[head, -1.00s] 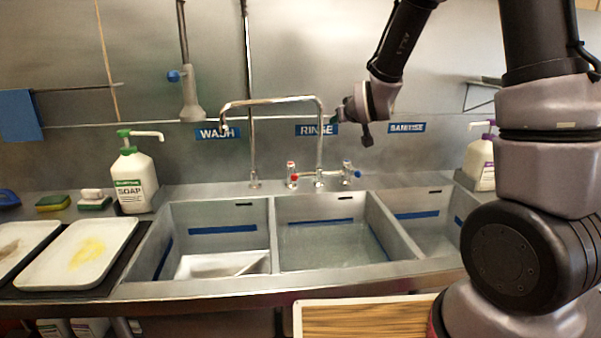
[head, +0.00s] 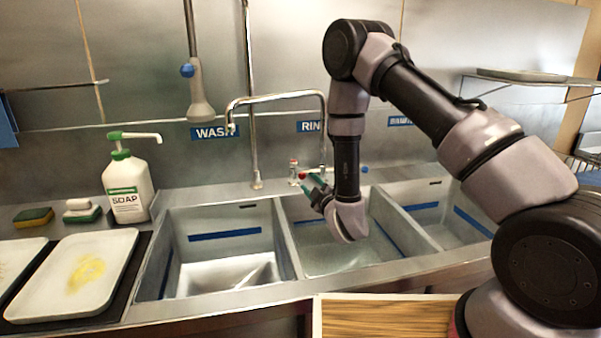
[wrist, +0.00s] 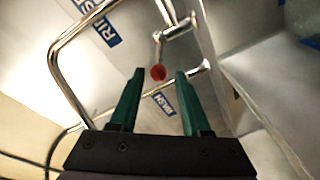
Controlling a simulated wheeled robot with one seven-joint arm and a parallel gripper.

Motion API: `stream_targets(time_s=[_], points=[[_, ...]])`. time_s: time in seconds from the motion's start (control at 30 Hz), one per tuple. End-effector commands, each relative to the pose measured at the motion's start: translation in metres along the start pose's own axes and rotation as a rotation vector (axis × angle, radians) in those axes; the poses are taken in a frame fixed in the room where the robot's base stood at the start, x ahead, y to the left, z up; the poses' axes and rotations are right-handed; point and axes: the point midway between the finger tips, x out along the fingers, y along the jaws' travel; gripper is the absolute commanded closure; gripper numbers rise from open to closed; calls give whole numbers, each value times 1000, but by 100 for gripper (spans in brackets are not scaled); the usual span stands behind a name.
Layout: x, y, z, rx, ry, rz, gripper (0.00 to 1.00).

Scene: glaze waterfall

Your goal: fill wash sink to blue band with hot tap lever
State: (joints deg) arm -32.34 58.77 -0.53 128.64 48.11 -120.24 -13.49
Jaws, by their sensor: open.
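The hot tap lever with its red knob (wrist: 158,72) shows between the fingertips in the wrist view. In the head view, red (head: 302,175) shows at my fingertips. My gripper (wrist: 160,74) has green fingers, open, with gaps beside the knob; I cannot tell whether it lies between the fingers or beyond them. My gripper (head: 314,186) is over the back of the middle basin. The wash sink (head: 172,218) is the left basin, with a blue band (head: 225,234) inside. Its floor is bright, below the band. The spout (head: 231,128) points into it; I see no clear stream.
The rinse basin (head: 325,262) is in the middle and the sanitise basin (head: 455,230) on the right. A soap bottle (head: 128,190), sponges (head: 34,217) and a stained white tray (head: 75,270) stand left. A spray hose (head: 200,95) hangs behind the wash sink.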

Motion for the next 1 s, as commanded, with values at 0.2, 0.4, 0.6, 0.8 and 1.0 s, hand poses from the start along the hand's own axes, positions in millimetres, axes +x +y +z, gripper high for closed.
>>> stream_targets(time_s=[0.2, 0.4, 0.6, 0.8, 1.0], points=[[42, 1, -1, 1, 3, 3, 53], [76, 1, -1, 2, 1, 2, 53], [93, 1, 0, 1, 0, 1, 53], [95, 1, 0, 2, -1, 0, 53], [95, 1, 0, 2, -1, 0, 87]])
